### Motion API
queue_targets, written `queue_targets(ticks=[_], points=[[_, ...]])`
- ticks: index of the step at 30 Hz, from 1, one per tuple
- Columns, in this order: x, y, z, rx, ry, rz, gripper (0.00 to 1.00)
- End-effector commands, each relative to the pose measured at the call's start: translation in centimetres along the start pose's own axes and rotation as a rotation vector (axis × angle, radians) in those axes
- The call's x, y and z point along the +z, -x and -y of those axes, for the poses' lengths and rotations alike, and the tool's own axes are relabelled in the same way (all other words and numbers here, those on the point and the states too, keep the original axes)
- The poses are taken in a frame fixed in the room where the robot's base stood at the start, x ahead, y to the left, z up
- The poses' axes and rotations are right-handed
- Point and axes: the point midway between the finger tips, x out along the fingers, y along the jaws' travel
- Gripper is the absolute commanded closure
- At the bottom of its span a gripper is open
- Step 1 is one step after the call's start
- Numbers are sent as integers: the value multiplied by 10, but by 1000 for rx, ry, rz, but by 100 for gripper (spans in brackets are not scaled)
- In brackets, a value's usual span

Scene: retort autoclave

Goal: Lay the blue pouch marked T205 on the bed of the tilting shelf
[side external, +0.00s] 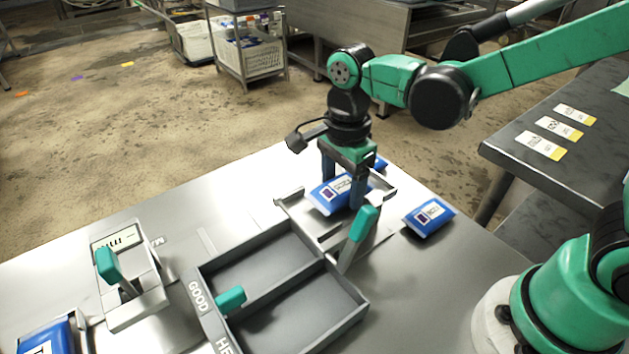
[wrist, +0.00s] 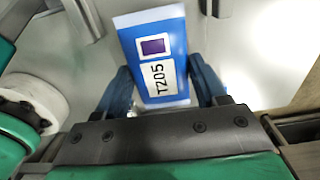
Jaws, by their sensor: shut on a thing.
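The blue pouch marked T205 (wrist: 151,50) sits between the two fingers of my gripper (wrist: 163,88) in the wrist view. Its label and purple square face the camera. In the side external view my gripper (side external: 342,182) is shut on this pouch (side external: 324,198), which is over a metal shelf (side external: 289,203) with a teal lever (side external: 363,224). This looks like the tilting shelf. The pouch and gripper hide part of its bed. I cannot tell whether the pouch touches the bed.
A grey two-part tray (side external: 262,236) marked GOOD is in front. A teal-handled device (side external: 140,318) stands left. A blue item (side external: 45,336) is at lower left.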

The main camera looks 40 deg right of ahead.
Motion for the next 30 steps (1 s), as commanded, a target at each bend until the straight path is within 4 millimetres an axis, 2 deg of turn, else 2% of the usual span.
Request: queue_targets(ticks=[5,6,9,18,22,26,30], points=[[0,-2,0,0,0,0,96],[0,-3,0,0,0,0,30],[0,-2,0,0,0,0,4],[0,-2,0,0,0,0,4],[0,4,0,0,0,0,4],[0,21,0,0,0,0,4],[0,47,0,0,0,0,4]])
